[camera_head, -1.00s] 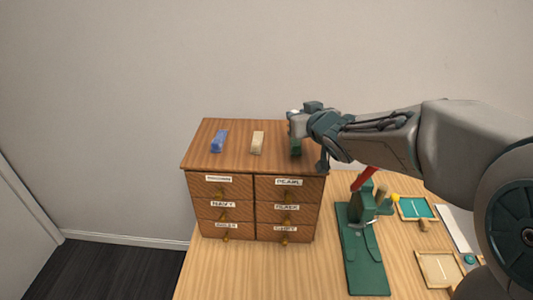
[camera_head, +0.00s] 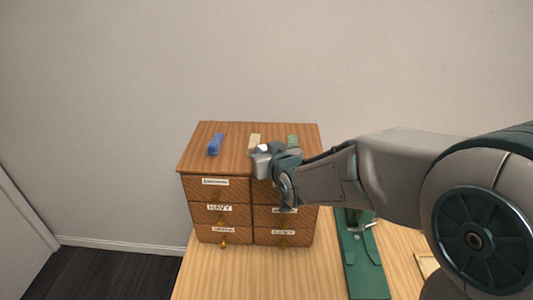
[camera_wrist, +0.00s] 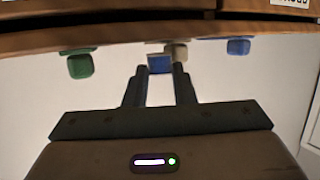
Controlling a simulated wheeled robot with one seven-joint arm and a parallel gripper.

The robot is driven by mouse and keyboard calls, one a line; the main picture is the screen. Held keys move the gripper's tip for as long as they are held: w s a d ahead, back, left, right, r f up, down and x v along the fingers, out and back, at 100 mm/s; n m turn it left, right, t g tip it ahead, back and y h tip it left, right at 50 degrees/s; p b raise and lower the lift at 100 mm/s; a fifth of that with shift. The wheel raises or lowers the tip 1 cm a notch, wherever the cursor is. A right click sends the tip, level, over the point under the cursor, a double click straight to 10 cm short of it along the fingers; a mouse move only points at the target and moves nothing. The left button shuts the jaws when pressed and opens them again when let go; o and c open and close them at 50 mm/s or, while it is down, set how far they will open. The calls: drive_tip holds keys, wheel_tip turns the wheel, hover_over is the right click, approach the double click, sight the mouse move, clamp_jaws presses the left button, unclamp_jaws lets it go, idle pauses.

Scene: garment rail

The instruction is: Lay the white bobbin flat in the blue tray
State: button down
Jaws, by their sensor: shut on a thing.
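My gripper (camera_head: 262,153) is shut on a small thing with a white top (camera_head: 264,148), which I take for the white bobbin. In the wrist view a blue-faced block (camera_wrist: 159,63) shows between the fingertips, and its other sides are hidden. The gripper appears in front of the near end of the beige piece on the cabinet top. The narrow blue piece (camera_head: 215,144), seemingly the blue tray, lies on the cabinet top at left, apart from the gripper. It also shows at right in the wrist view (camera_wrist: 238,46). Its inside is too small to make out.
The wooden cabinet (camera_head: 205,165) has labelled drawers with knobs, some hidden by my arm. A beige piece (camera_head: 254,139) and a green piece (camera_head: 293,141) lie on its top. A green stand (camera_head: 362,270) is on the table at right. Cabinet top between blue and beige is clear.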

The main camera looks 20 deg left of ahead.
drive_tip(key=shift+f, duration=0.55)
drive_tip(key=shift+f, duration=0.2)
drive_tip(key=c, duration=1.2)
unclamp_jaws()
drive_tip(key=shift+r, duration=0.1)
drive_tip(key=shift+r, duration=0.2)
drive_tip(key=shift+s+d, duration=0.15)
drive_tip(key=shift+s, duration=0.05)
drive_tip(key=b+v, duration=0.2)
drive_tip(key=v, duration=0.9)
drive_tip(key=shift+s, duration=0.2)
